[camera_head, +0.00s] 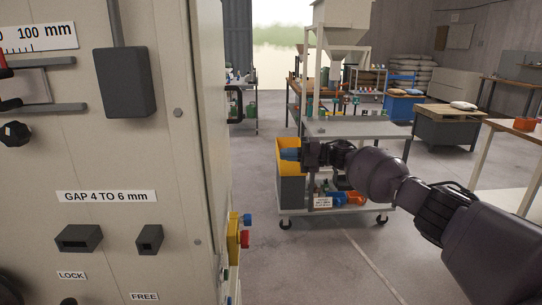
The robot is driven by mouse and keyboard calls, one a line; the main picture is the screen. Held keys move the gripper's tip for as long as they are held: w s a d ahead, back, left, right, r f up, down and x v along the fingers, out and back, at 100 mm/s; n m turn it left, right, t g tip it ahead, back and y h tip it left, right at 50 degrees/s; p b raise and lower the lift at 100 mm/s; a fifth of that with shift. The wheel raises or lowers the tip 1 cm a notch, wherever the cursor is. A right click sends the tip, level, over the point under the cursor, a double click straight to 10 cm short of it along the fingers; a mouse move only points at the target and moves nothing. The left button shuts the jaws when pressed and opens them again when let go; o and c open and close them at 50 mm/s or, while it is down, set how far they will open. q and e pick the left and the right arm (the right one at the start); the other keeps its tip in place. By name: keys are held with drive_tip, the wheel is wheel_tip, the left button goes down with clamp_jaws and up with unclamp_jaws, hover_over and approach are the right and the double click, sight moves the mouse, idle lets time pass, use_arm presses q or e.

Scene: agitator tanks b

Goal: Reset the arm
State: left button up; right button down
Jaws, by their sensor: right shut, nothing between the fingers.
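My right arm comes in from the lower right, and its dark purple links reach toward the middle of the view. My right gripper (290,154) is at the arm's far end, pointing left. It is shut with nothing seen in it. In the picture it overlaps a yellow and grey bin (292,188) on a cart; I cannot tell whether they touch. My left gripper is not in view.
A beige machine cabinet (150,165) fills the left, with labels, dark blocks and a side handle (234,103). A yellow box with red and blue buttons (233,240) juts from its edge. A wheeled cart (358,129) stands behind my arm. Grey floor (300,270) is clear in front.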

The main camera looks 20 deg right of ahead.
drive_tip(key=shift+v, duration=1.35)
drive_tip(key=w+a+r+m+t+h, duration=0.3)
drive_tip(key=w+a+m+t, duration=0.1)
drive_tip(key=a+m+t, duration=0.35)
drive_tip(key=s+a+f+m+t+h, duration=0.1)
drive_tip(key=s+a+f+m+h, duration=0.2)
drive_tip(key=s+f+m, duration=0.3)
drive_tip(key=s+a+f+m+t+h, duration=0.1)
drive_tip(key=s+a+f+m+h, duration=0.25)
drive_tip(key=f, duration=0.35)
drive_tip(key=s+d+f+m+g+h+p, duration=0.1)
drive_tip(key=s+f+m, duration=0.3)
drive_tip(key=s+f, duration=0.4)
drive_tip(key=s+f+m+g+h, duration=0.3)
drive_tip(key=s+f, duration=0.4)
drive_tip(key=s, duration=1.3)
drive_tip(key=s+d+f+m+g+h+p, duration=0.1)
drive_tip(key=s+f+m, duration=0.4)
drive_tip(key=s, duration=0.9)
wheel_tip(320, 180, down, 4)
drive_tip(key=shift+d+r+g+h+p, duration=0.2)
drive_tip(key=shift+d+g+h+p, duration=0.15)
drive_tip(key=shift+g+h, duration=0.45)
